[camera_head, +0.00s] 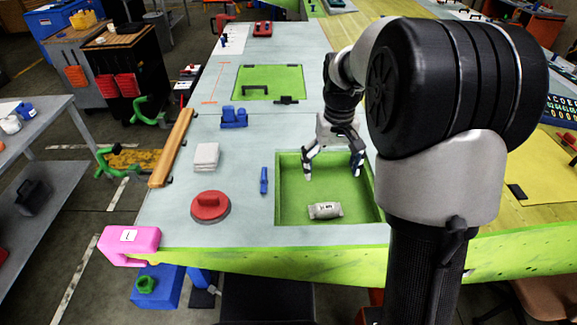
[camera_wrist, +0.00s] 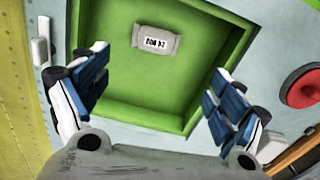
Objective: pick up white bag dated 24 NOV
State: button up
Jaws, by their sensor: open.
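A small white bag (camera_head: 325,211) with a dark-printed label lies flat on the floor of a green recess (camera_head: 293,200) in the work surface. In the wrist view the bag (camera_wrist: 155,40) is at the top middle, inside the recess (camera_wrist: 140,85); its label looks upside down, and the small print is hard to read. My gripper (camera_head: 332,174) is open and empty above the back part of the recess, behind the bag and apart from it. In the wrist view its two fingers (camera_wrist: 160,85) are spread wide, with the bag beyond their tips.
The recess has raised walls around the bag. Left of it are a blue tool (camera_head: 264,180), a red round-handled disc (camera_head: 210,206), a white stack (camera_head: 206,157) and a blue block (camera_head: 233,117). A pink piece (camera_head: 130,244) sits at the front left corner. The rest of the recess floor is clear.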

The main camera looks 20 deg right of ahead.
jog(key=b, duration=0.3)
send_over(326, 207)
jog(key=f, duration=1.1)
jog(key=shift+s+a+f, duration=0.15)
jog(key=shift+s+a, duration=0.05)
jog(key=shift+s, duration=0.15)
jog(key=f, duration=0.2)
jog(key=f+b, duration=0.1)
jog(key=f, duration=0.1)
jog(key=f+b, duration=0.1)
jog(key=f, duration=0.1)
jog(key=shift+w+d+f, duration=0.2)
jog(key=shift+w, duration=0.2)
jog(key=shift+c, duration=0.4)
jog(key=c, duration=1.1)
